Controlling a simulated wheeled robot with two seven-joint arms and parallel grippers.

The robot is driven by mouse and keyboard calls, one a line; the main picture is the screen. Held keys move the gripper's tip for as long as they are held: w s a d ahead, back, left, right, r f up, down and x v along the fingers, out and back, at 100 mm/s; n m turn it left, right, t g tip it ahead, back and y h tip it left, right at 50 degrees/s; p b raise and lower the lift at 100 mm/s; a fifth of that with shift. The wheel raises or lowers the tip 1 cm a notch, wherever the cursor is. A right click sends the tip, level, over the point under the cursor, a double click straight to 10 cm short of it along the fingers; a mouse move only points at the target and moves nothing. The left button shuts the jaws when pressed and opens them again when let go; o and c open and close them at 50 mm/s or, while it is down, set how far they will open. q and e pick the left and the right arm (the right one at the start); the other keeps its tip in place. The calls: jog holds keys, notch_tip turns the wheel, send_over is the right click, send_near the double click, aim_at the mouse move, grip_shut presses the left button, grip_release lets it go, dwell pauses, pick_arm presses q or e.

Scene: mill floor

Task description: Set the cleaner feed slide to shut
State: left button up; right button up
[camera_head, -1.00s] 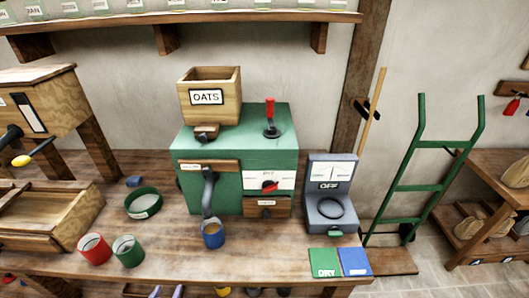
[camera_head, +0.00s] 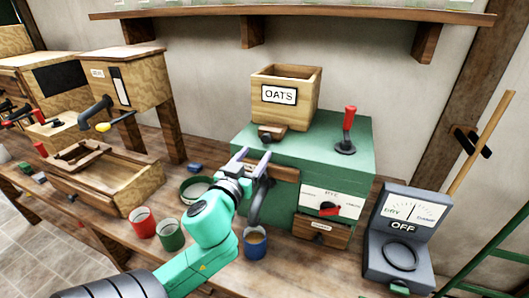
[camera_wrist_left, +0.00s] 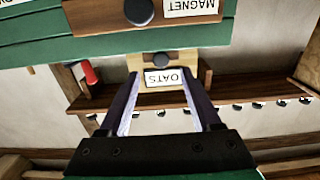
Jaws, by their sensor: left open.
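The green cleaner (camera_head: 345,185) stands on the bench with a wooden hopper (camera_head: 305,95) labelled OATS on top. A small wooden slide with a dark knob (camera_head: 271,132) sits at the hopper's foot; it also shows in the left wrist view (camera_wrist_left: 162,59), upside down. I cannot tell its exact setting. My left gripper (camera_head: 251,161) is open and empty, in front of the cleaner's front left, below the slide. In the left wrist view its two fingers (camera_wrist_left: 163,105) frame the OATS label, apart from it. My right gripper is out of view.
A red-knobbed lever (camera_head: 347,130) stands on the cleaner's top. Below my gripper are a dark spout and a blue cup (camera_head: 255,243). A red cup (camera_head: 143,222) and green cup (camera_head: 170,234) stand left. A grey meter (camera_head: 400,240) stands right. A shelf (camera_head: 300,16) hangs above.

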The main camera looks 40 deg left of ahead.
aim_at(265, 139)
pick_arm(q)
jog(key=x, duration=0.2)
jog(key=p+x, duration=0.1)
jog(key=x, duration=0.2)
jog(key=shift+w+a+r+p, duration=0.2)
jog(key=shift+w+r+p, duration=0.1)
jog(key=shift+r+p, duration=0.1)
jog(key=shift+w+a+f, duration=0.15)
jog(key=shift+w, duration=0.35)
grip_shut()
dwell(0.5)
